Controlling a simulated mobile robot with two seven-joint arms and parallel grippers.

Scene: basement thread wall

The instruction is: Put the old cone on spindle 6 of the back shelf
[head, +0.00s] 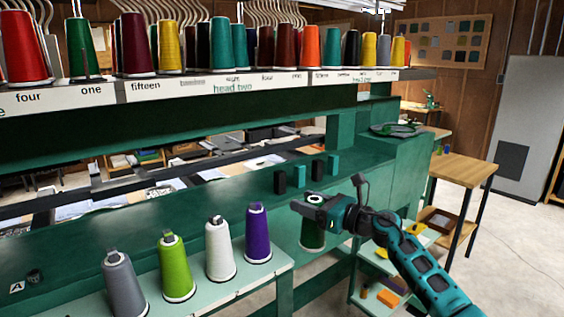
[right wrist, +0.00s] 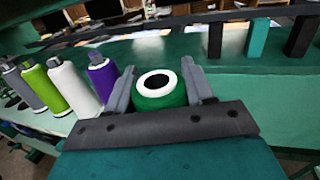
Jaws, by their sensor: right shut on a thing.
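My right gripper (head: 312,201) is shut on a dark green thread cone (head: 312,236) and holds it upright in the air, just right of the front shelf's end. In the right wrist view the green cone (right wrist: 160,92) sits between the two fingers, its white top rim and dark hole showing. The back shelf (head: 115,97) runs across the top of the head view, with cones of many colours and labels such as "four", "one" and "fifteen". I cannot read a label for spindle 6. My left gripper is not in view.
Grey (head: 122,282), lime green (head: 176,268), white (head: 219,250) and purple (head: 257,234) cones stand on the pale front shelf (head: 262,279). Several small dark and teal blocks stand on the green machine bed (head: 215,202). A wooden table (head: 455,172) stands at right, with open floor beyond.

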